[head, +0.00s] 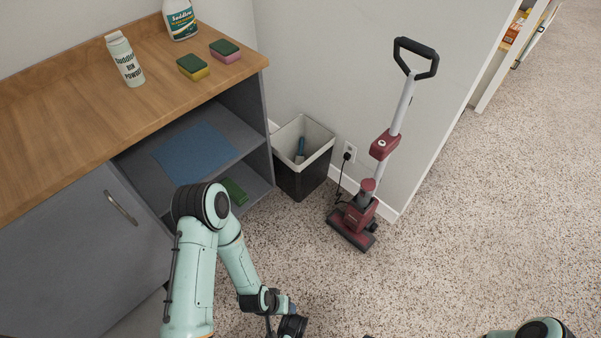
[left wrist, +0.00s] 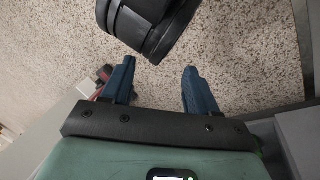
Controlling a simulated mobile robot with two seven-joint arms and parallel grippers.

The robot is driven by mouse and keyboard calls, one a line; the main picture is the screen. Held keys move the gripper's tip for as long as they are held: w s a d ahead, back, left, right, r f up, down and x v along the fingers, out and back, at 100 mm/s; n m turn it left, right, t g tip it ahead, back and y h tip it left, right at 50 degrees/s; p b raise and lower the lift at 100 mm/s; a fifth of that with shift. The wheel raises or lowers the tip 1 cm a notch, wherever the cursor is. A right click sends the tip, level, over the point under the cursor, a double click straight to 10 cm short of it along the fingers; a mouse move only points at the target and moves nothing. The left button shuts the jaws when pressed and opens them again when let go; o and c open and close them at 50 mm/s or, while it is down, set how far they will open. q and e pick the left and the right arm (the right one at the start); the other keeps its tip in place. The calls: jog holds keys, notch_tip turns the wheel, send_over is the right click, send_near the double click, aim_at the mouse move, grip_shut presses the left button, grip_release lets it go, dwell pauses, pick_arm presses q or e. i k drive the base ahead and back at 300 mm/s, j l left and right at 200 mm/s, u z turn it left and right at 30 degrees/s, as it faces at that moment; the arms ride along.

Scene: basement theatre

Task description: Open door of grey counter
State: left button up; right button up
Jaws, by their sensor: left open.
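The grey counter (head: 75,255) stands at the left of the head view, under a wooden top. Its grey door (head: 95,240) at the left looks shut and has a curved metal handle (head: 120,207). To the right of the door is an open shelf bay (head: 235,140). My left arm rises in front of the counter and bends back down to the lower middle. In the left wrist view my left gripper (left wrist: 160,78) has its two blue fingers apart with nothing between them, over speckled floor and away from the handle. My right gripper is out of view; only part of that arm shows at lower right.
On the wooden top (head: 70,120) are a powder bottle (head: 126,62), a spray bottle (head: 180,18) and two sponges (head: 193,67) (head: 225,50). A bin (head: 303,160) and a red upright vacuum (head: 358,215) stand right of the counter. Carpet at right is clear.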

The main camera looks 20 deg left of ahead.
aim_at(74, 265)
jog(key=u, duration=3.1)
jog(key=j+u, duration=0.3)
jog(key=i+l, duration=0.05)
